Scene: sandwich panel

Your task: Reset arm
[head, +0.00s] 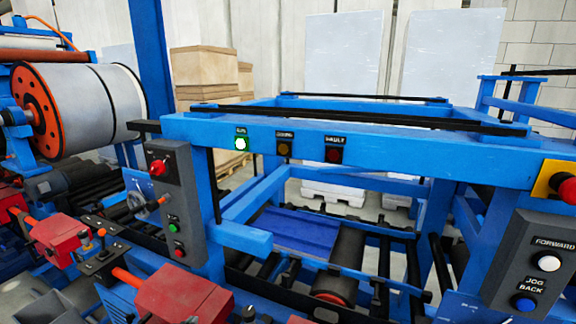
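Neither of my grippers nor any part of my arms shows in the head view. In front of me is a blue machine frame (385,145). A grey control box (178,200) with a red knob (158,168) hangs at the left post. A second grey box (535,262) at the right has a white FORWARD button (549,262) and a blue BACK button (525,304).
A large metal roll (100,105) with an orange end stands at the left. Red machine blocks (182,297) fill the lower left. A red knob on a yellow box (557,182) is at the right edge. Cardboard boxes (203,72) and pale panels (345,52) stand behind.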

